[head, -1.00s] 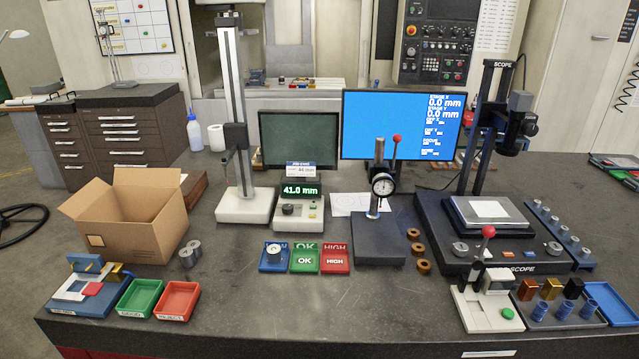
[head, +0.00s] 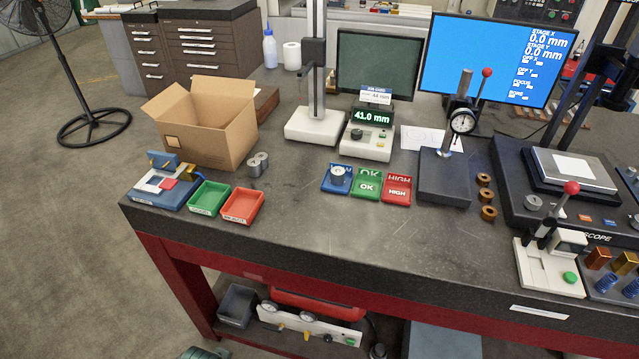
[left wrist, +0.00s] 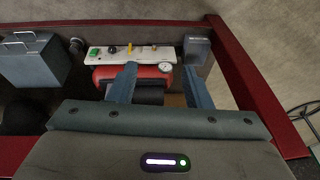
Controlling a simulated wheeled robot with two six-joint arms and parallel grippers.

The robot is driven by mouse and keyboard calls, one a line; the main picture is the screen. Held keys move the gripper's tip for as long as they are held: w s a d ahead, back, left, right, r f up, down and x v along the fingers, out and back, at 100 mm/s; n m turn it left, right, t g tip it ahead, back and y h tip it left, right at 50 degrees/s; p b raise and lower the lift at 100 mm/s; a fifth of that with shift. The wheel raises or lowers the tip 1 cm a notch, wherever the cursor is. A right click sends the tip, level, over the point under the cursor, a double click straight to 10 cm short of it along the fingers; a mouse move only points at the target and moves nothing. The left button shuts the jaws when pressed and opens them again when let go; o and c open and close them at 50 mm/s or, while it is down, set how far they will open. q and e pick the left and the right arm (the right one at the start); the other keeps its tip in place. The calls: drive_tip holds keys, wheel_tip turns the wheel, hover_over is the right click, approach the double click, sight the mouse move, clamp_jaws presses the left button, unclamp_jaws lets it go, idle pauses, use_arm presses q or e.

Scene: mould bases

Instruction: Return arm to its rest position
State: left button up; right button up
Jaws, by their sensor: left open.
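My left gripper (left wrist: 160,85) shows in the left wrist view. Its two blue-grey fingers are apart with nothing held between them. They point at the shelf under the workbench, where a red unit and a white control panel (left wrist: 130,53) lie beyond the fingertips. No arm or gripper of mine shows clearly in the head view. My right gripper is not in view. The workbench (head: 330,240) fills the middle of the head view, with its dark stone top and red frame.
On the bench stand a cardboard box (head: 208,128), a green tray (head: 209,198), a red tray (head: 243,205), a height gauge with a 41.0 mm readout (head: 371,138), and a dial gauge stand (head: 444,178). The floor at left is clear up to a fan (head: 72,90).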

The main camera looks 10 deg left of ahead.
use_arm(q)
wheel_tip(320, 180, down, 15)
drive_tip(key=s+a+b, duration=0.1)
drive_tip(key=s, duration=0.1)
drive_tip(key=s+a+f+g+b, duration=0.1)
drive_tip(key=s+f, duration=0.8)
drive_tip(key=f, duration=0.4)
drive_tip(key=s+f+b, duration=0.2)
drive_tip(key=s+f, duration=0.7)
drive_tip(key=f, duration=0.3)
drive_tip(key=shift+s+a+f+g, duration=0.25)
drive_tip(key=shift+a+f+g, duration=0.1)
drive_tip(key=shift+a+g, duration=0.05)
